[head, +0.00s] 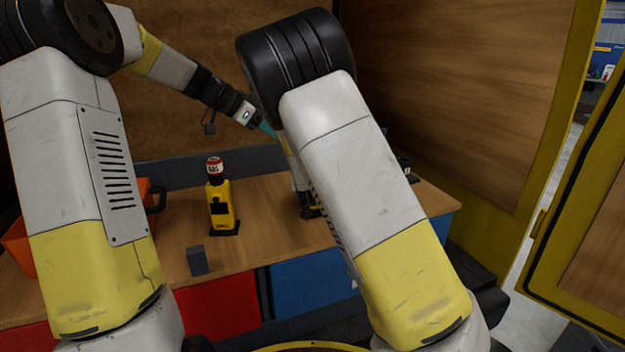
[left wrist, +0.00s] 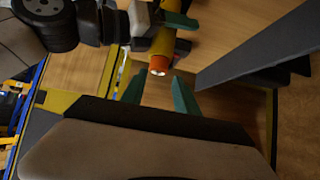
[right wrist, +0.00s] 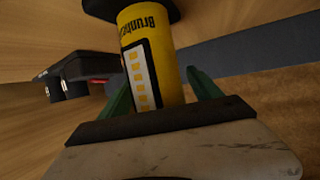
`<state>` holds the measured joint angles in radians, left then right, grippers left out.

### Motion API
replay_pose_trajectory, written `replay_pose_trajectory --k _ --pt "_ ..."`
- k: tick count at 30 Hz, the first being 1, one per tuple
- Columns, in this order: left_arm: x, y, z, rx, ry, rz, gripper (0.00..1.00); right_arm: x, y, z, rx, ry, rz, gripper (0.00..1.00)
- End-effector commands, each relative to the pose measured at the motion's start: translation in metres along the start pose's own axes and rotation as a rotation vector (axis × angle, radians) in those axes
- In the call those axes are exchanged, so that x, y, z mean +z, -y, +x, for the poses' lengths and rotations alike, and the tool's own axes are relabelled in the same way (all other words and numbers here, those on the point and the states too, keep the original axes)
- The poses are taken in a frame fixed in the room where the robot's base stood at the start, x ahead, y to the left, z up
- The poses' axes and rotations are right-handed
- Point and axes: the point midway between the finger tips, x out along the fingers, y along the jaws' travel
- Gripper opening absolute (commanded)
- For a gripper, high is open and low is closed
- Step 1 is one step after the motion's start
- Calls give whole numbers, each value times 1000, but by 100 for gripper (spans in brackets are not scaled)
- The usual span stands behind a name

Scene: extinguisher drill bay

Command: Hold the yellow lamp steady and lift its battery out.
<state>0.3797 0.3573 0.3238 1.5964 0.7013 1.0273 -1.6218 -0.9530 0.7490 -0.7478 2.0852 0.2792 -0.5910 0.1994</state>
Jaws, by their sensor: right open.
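The yellow lamp (right wrist: 166,55), a cylinder with dark lettering and a panel of yellow squares, stands between the fingers of my right gripper (right wrist: 160,92) in the right wrist view. Those fingers are apart; I cannot tell if either touches it. In the head view my right arm hides most of the lamp. In the left wrist view an orange end with a pale round tip, which looks like the battery (left wrist: 160,57), lies just ahead of my left gripper (left wrist: 160,84). The left fingers are apart and appear empty. My left gripper also shows in the head view (head: 267,128).
A yellow device with a red top (head: 220,203) stands on the bench. A small grey block (head: 197,260) is near the front edge, and an orange bin (head: 18,245) is at the left. A grey backsplash (head: 183,174) runs along the back. Bare bench lies beside the device.

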Motion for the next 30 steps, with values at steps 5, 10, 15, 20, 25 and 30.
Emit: replay_pose_trajectory --k 5,10,15,20,25,30 --pt "0 0 0 0 0 0 36 0 0 0 0 0 0 72" --pt "0 0 0 0 0 0 36 0 0 0 0 0 0 38" --pt "0 0 0 0 0 0 36 0 0 0 0 0 0 5" --pt "0 0 0 0 0 0 36 0 0 0 0 0 0 0" --pt "0 0 0 0 0 0 36 0 0 0 0 0 0 0" --pt "2 0 7 17 -19 3 62 0 0 0 0 0 0 0"
